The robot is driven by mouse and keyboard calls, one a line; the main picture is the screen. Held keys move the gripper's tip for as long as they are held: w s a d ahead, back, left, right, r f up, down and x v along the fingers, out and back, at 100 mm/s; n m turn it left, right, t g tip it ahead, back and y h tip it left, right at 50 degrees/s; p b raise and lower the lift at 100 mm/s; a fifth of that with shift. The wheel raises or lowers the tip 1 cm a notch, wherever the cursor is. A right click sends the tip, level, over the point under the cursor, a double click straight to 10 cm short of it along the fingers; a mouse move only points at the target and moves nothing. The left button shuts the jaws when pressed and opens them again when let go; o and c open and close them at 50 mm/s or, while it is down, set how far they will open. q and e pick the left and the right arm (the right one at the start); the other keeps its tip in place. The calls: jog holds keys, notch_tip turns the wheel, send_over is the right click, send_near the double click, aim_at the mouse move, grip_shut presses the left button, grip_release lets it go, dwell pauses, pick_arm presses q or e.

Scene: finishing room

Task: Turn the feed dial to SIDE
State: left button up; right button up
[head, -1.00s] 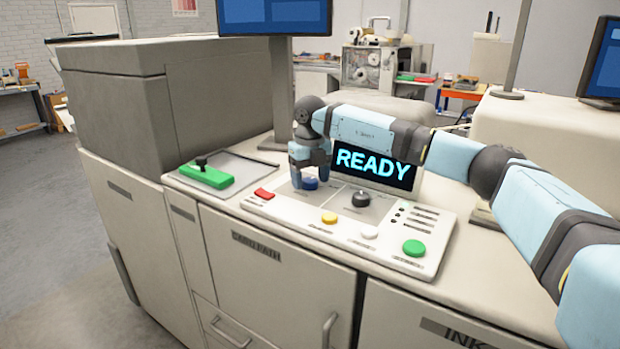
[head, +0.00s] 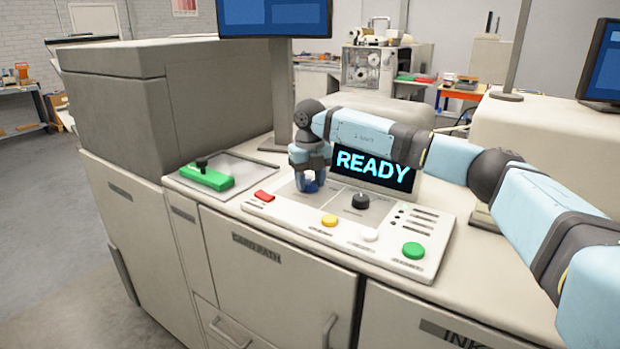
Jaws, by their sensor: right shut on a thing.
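A control panel (head: 285,210) lies on top of the machine. A blue dial (head: 311,187) is at its back left, and my right gripper (head: 308,184) comes down from above and is shut on it, partly hiding it. A black dial (head: 361,201) stands to the right of it, clear of the gripper. The labels around the dials are too small to read, so I cannot tell which one is the feed dial or where SIDE is. My left gripper is not in view.
The panel also carries a red button (head: 264,196), a yellow button (head: 329,220), a white button (head: 370,235) and a green button (head: 413,250). A screen (head: 374,171) reading READY stands behind.

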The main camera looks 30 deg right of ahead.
aim_at(310, 182)
jog(key=m+p, duration=0.2)
jog(key=m, duration=0.1)
jog(key=shift+r, duration=0.15)
jog(key=m+p, duration=0.1)
jog(key=m, duration=0.2)
jog(key=shift+m+p, duration=0.65)
jog(key=shift+m, duration=0.65)
jog(key=o, duration=0.9)
jog(key=shift+o, duration=0.2)
notch_tip(310, 182, up, 14)
jog(key=shift+b, duration=0.4)
jog(key=shift+f, duration=0.25)
